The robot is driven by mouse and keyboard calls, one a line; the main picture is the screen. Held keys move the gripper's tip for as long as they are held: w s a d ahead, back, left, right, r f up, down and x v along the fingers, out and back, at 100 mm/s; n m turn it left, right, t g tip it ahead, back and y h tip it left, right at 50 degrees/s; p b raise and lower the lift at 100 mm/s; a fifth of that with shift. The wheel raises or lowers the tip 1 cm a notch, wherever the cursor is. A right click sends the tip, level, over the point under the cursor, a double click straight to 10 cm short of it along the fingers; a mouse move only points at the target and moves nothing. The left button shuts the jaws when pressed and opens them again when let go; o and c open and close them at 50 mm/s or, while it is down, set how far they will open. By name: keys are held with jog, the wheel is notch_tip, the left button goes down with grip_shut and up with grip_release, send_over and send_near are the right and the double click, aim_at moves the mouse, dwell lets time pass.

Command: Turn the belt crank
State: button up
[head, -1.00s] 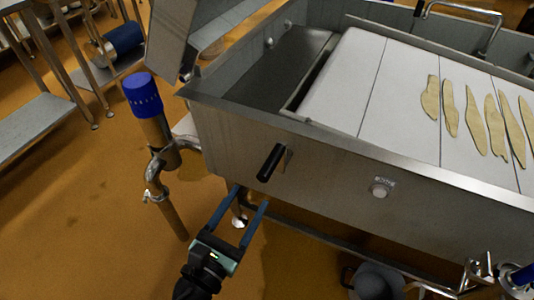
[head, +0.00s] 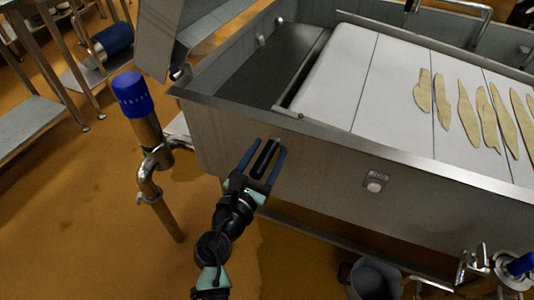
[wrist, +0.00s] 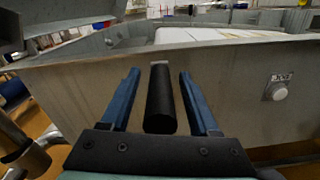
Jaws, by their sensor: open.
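The belt crank's black handle (head: 265,157) sticks out from the side wall of the steel machine. It also shows in the wrist view (wrist: 160,98), pointing toward me. My gripper (head: 264,163) is open, with one blue finger on each side of the handle. In the wrist view, a gap shows between the handle and each finger of my gripper (wrist: 160,95). The crank's mount behind the handle is mostly hidden.
The belt (head: 395,85) carries several flat tan pieces. A round button (head: 375,185) sits on the side wall, right of the crank. A blue-capped pipe (head: 132,95) stands to the left. A grey bucket (head: 374,279) stands at lower right. Orange floor (head: 70,215) is open at left.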

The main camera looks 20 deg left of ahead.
jog(key=shift+c, duration=0.2)
grip_shut()
dwell(1.2)
